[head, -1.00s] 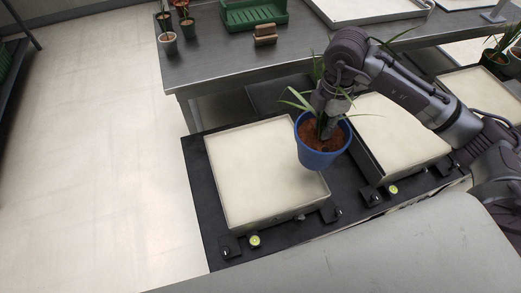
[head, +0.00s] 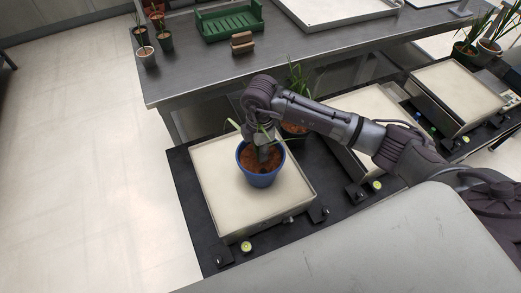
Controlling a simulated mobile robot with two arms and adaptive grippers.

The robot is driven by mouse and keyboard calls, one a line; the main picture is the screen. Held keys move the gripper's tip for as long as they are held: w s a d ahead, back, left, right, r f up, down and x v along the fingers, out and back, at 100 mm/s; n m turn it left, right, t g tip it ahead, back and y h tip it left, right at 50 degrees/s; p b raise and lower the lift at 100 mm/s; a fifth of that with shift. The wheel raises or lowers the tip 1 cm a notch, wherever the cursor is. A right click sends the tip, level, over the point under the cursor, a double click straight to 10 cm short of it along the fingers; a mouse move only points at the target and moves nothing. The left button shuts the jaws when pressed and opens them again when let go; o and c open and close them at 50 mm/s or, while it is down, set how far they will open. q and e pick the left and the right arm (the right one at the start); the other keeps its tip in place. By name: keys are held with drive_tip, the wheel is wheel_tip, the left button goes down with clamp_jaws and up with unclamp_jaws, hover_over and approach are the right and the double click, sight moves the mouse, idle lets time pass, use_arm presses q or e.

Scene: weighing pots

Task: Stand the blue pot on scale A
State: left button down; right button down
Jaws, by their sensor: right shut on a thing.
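The blue pot (head: 262,179), with brown soil and a long-leaved plant, is upright over the middle of the left scale's cream pan (head: 217,187). I cannot tell whether its base touches the pan. My right gripper (head: 262,150) reaches down at the pot's far side and is shut on the pot; its fingertips are partly hidden among leaves and soil. No letter is readable on the scales, so I cannot tell which is scale A. My left gripper is not in view.
Another potted plant (head: 298,127) stands behind my right arm. A second scale pan (head: 370,105) and a third (head: 457,90) are to the right. The metal table behind holds a green tray (head: 230,22), brown blocks (head: 242,42) and small pots (head: 147,57).

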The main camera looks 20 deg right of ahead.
drive_tip(key=shift+w+f, duration=0.1)
drive_tip(key=shift+f, duration=0.3)
drive_tip(key=shift+f, duration=0.2)
drive_tip(key=c, duration=0.9)
unclamp_jaws()
drive_tip(key=shift+c, duration=0.2)
drive_tip(key=shift+r, duration=0.25)
wheel_tip(320, 180, up, 12)
drive_tip(key=shift+f+b, duration=0.1)
drive_tip(key=shift+b, duration=0.45)
